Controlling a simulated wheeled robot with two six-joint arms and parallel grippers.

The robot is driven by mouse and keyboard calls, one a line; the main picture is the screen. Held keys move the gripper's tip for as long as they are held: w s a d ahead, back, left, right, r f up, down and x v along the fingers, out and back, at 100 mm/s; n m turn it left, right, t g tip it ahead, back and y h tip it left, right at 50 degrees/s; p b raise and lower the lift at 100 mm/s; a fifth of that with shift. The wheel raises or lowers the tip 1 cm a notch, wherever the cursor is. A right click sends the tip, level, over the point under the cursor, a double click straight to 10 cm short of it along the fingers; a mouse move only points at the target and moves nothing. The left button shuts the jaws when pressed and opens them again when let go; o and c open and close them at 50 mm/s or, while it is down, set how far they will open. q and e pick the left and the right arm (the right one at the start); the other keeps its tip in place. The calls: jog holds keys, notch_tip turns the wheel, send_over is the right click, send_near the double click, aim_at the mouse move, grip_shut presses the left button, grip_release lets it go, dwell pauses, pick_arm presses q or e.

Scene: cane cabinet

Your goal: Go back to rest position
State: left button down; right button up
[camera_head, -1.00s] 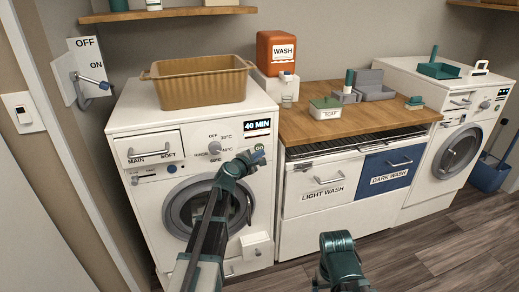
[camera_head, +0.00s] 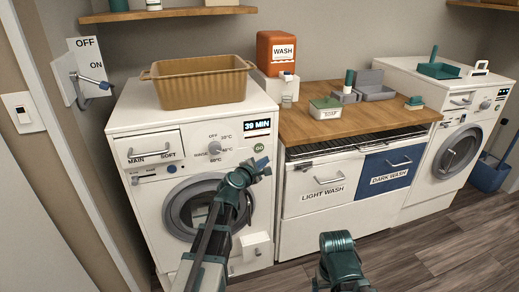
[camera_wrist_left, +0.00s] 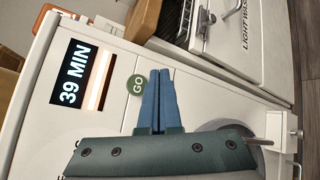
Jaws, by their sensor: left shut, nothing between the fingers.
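My left gripper (camera_head: 262,165) is in front of the left washing machine (camera_head: 150,118), just below its green GO button (camera_head: 259,147). In the left wrist view its blue fingers (camera_wrist_left: 160,88) are together with nothing between them. The GO button (camera_wrist_left: 137,87) shows beside the fingertips there. The machine's display (camera_head: 257,125) reads 39 MIN. My right arm (camera_head: 340,262) shows at the bottom centre, but its gripper fingers cannot be made out.
A tan basket (camera_head: 200,82) stands on the machine. A wooden counter (camera_head: 330,122) over the LIGHT WASH drawer (camera_head: 322,182) and blue DARK WASH drawer (camera_head: 388,170) stands to the right. A second washer (camera_head: 452,150) is far right. Floor (camera_head: 430,250) is clear at lower right.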

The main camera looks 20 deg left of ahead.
dwell(0.5)
pick_arm(q)
jog(key=s+d+f+m+g+h, duration=0.1)
jog(key=s+d+f+m+g, duration=0.3)
jog(key=s+d+f+m, duration=0.4)
jog(key=s+d+f+m+g+h, duration=0.25)
jog(key=s+d+m+g, duration=0.35)
jog(key=d, duration=0.4)
jog(key=s+f+m+g+y, duration=0.3)
jog(key=s+m, duration=0.3)
jog(key=s, duration=0.3)
jog(key=s+f+m+g+y, duration=0.25)
jog(key=s+f+m, duration=0.2)
jog(key=s, duration=0.45)
notch_tip(320, 180, up, 18)
jog(key=s+a+m+y+p, duration=0.1)
jog(key=p, duration=1.6)
jog(key=shift+s+a+r+m+y, duration=0.2)
jog(key=shift+s+r+m+y, duration=0.05)
jog(key=shift+s+m+y, duration=0.15)
